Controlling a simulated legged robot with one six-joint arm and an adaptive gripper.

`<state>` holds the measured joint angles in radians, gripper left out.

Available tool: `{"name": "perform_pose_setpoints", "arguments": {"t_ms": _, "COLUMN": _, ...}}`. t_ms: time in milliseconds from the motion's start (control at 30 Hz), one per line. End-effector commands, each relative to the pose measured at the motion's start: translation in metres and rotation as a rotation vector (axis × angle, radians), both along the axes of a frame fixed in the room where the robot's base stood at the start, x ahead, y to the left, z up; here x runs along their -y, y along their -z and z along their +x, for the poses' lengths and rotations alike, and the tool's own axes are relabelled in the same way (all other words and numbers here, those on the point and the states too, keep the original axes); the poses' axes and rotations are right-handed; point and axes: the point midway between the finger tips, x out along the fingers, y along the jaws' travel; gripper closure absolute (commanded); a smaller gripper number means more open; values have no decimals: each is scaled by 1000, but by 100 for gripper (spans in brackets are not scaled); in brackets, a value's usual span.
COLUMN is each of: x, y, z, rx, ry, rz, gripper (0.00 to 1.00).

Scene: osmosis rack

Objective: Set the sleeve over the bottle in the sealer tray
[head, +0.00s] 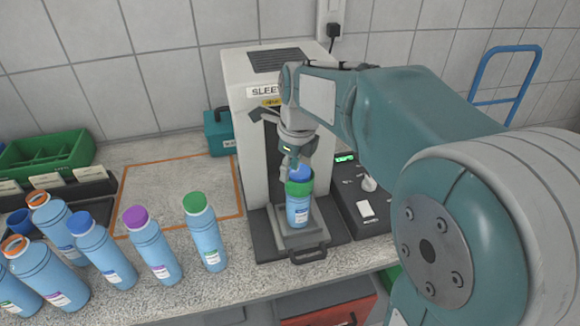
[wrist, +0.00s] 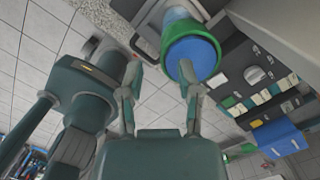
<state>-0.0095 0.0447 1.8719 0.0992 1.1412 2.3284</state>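The bottle (head: 298,212) stands upright in the sealer tray (head: 320,226), light blue with a white label. A green sleeve (head: 299,188) is around its upper part, just below the blue cap (head: 300,172). In the wrist view the green sleeve (wrist: 213,44) rings the blue cap (wrist: 190,56). My gripper (head: 291,163) is just above the bottle, by the cap. In the wrist view my gripper (wrist: 162,62) has its fingertips apart, one left of the sleeve and one over the cap. I see nothing clamped between them. The sleeve's lower edge is partly hidden.
The sealer body (head: 250,105) stands close behind the bottle. A control box (head: 362,190) is at its right. Several capped bottles (head: 152,245) stand at the left front. A green bin (head: 45,152) is at the far left. An orange-outlined counter area (head: 182,186) is mostly free.

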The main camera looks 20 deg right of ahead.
Motion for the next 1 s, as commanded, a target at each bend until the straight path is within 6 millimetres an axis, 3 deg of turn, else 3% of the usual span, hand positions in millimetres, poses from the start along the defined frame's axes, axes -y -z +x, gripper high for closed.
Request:
{"name": "perform_pose_setpoints", "arguments": {"t_ms": 367, "x": 1, "y": -6, "z": 0, "rx": 3, "ry": 0, "rz": 0, "gripper": 51}}
{"name": "perform_pose_setpoints", "arguments": {"t_ms": 800, "x": 8, "y": -89, "z": -6, "rx": 4, "ry": 0, "rz": -1, "gripper": 51}}
{"name": "perform_pose_setpoints", "arguments": {"t_ms": 1000, "x": 10, "y": -113, "z": -8, "rx": 1, "ry": 0, "rz": -1, "gripper": 51}}
